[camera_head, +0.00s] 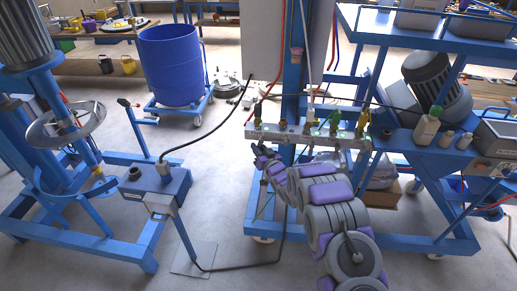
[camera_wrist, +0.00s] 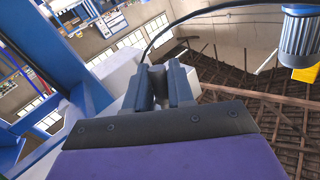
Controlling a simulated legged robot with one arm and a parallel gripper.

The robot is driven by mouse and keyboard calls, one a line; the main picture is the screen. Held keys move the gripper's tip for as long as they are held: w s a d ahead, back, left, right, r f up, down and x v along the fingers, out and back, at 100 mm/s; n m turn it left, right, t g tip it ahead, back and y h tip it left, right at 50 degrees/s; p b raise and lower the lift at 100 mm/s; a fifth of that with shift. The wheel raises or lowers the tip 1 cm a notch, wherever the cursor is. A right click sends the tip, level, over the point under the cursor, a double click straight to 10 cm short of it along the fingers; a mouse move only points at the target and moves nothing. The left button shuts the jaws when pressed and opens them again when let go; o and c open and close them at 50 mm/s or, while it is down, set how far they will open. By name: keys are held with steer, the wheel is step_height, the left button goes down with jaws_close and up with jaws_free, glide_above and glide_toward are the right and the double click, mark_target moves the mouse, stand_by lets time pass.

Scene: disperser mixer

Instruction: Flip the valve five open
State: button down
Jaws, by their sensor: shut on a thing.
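A pale manifold bar (camera_head: 290,133) crosses the blue frame in the head view. I cannot read which is valve five. My arm reaches up from the bottom right, and my gripper (camera_head: 261,152) is at the left part of the bar, just below it. In the wrist view my gripper's dark fingers (camera_wrist: 160,82) are close together, shut on a small dark part, seemingly a valve handle. Its shape and position are mostly hidden.
A blue drum (camera_head: 171,65) stands on a wheeled dolly behind. A blue mixer stand (camera_head: 75,220) is at left, with a control box (camera_head: 155,185) and black cable. Bottles (camera_head: 428,127) stand on the right-hand shelf. The floor between the stands is mostly clear.

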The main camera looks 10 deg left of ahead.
steer(key=shift+d+r+n+p, duration=0.2)
steer(key=shift+r+n+p, duration=0.1)
steer(key=shift+p, duration=0.2)
steer(key=shift+d+n+g+h+p, duration=0.1)
steer(key=shift+n+g+h+p, duration=0.2)
steer(key=shift+n+h+p, duration=0.1)
steer(key=shift+d+f+n+g, duration=0.25)
steer(key=shift+f+n+g, duration=0.05)
steer(key=shift+n, duration=0.3)
steer(key=c, duration=1.1)
jaws_free()
steer(key=shift+s, duration=0.1)
steer(key=p+v, duration=0.3)
steer(key=v, duration=1.4)
